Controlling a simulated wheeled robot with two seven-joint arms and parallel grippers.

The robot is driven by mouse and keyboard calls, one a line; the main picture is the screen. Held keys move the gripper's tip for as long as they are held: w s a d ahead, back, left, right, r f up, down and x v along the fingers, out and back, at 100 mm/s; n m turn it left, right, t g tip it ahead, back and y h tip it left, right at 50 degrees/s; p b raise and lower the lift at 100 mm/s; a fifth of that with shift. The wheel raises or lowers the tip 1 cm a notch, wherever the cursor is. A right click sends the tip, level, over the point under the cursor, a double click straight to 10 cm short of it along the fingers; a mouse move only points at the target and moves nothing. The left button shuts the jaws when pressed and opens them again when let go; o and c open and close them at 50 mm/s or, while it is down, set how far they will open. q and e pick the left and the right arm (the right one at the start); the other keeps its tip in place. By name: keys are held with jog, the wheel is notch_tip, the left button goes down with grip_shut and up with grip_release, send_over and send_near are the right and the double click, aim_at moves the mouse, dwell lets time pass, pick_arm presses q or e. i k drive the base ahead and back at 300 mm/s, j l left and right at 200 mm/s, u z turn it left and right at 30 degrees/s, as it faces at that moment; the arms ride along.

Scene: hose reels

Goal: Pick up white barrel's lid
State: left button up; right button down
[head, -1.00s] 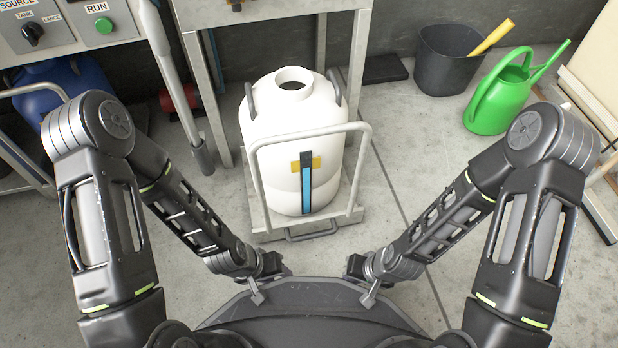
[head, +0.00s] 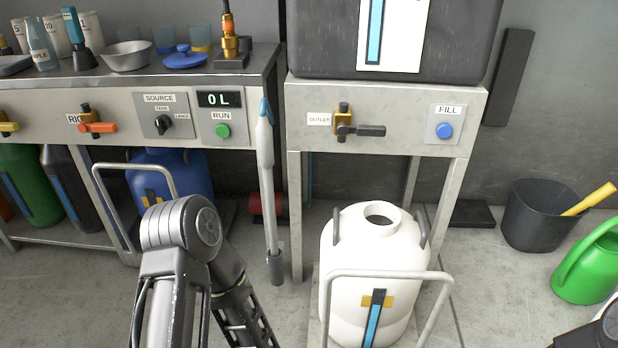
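The white barrel (head: 372,258) stands upright on a low cart with a pale tube handle (head: 388,274). Its round top opening is uncovered, and no lid lies on it. A blue lid with a knob (head: 185,57) lies on the dark bench top at the upper left, between a metal bowl and an orange-and-brass fitting. I cannot tell if it belongs to the white barrel. Part of my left arm shows at the lower left, and a bit of my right arm shows at the right edge. Neither gripper is in view.
The bench (head: 120,110) carries a metal bowl (head: 127,56), bottles and cups. A stand (head: 385,105) with a dark tank rises behind the barrel. A grey lance (head: 267,190) leans between them. A black bucket (head: 545,215) and green watering can (head: 592,268) stand at right.

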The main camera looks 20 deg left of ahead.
aim_at(183, 60)
jog(key=u, duration=1.25)
